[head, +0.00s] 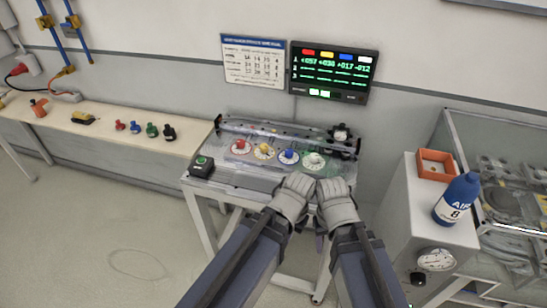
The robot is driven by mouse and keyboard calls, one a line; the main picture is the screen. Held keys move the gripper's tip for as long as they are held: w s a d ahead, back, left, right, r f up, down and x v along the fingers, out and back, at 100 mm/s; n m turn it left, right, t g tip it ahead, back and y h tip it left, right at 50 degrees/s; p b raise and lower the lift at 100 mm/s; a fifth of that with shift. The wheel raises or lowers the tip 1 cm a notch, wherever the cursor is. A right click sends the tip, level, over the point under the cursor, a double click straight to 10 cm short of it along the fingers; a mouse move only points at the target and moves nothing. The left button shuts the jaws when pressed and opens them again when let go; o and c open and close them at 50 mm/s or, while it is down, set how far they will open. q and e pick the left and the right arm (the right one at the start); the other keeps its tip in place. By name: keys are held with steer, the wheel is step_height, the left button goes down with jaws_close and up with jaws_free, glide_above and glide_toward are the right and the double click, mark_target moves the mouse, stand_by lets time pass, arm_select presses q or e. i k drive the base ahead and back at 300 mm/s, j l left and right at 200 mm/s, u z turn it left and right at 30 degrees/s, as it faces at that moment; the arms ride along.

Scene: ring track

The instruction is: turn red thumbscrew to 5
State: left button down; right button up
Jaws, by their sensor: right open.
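The red thumbscrew (240,144) stands on a pale round dial at the left end of a row on the test rig (222,167). The dial's marks are too small to read. Both grippers are in front of the rig, right of and nearer than the red thumbscrew, apart from it. My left gripper (299,180) is seen from behind; its fingertips are not clear. My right gripper (330,183) is close beside it, open, holding nothing that I can see. The display (333,72) shows red, yellow, blue and white columns; the red one appears to read +057.
Yellow (264,149), blue (288,154) and white (314,160) thumbscrews continue the row. A black box with a green button (201,166) is at the rig's left corner. A blue bottle (457,198) and orange tray (436,165) stand on the right cabinet. Small knobs line the left bench (97,139).

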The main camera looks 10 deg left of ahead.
mark_target(240, 142)
steer(key=i+j, duration=0.3)
steer(key=i+j+z, duration=0.1)
steer(key=i+j, duration=0.15)
steer(key=j, duration=0.3)
steer(key=i+j, duration=0.25)
steer(key=j, duration=0.15)
steer(key=i+z, duration=0.05)
